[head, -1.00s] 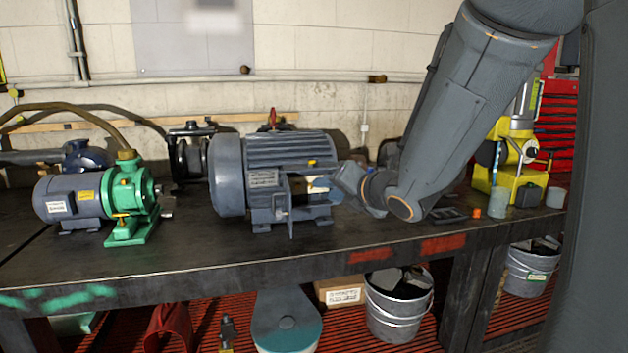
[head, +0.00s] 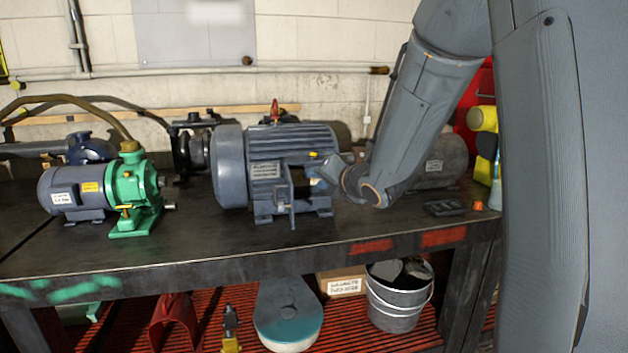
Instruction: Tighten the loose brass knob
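A large grey motor (head: 265,170) with a ribbed housing and a label stands on the dark workbench. A small brass-yellow part (head: 313,154) shows on its upper right side; I cannot tell if it is the loose knob. A green pump (head: 133,193) with its own grey motor stands to the left. My gripper (head: 328,176) is at the grey motor's right end. It is small and its fingers are not distinct, so contact and opening cannot be told.
The workbench (head: 200,259) has free room along its front. A dark tray (head: 445,208) and an orange piece (head: 479,206) lie to the right. A grey cylindrical motor (head: 445,160) is behind my arm. A metal bucket (head: 396,308) stands below the bench.

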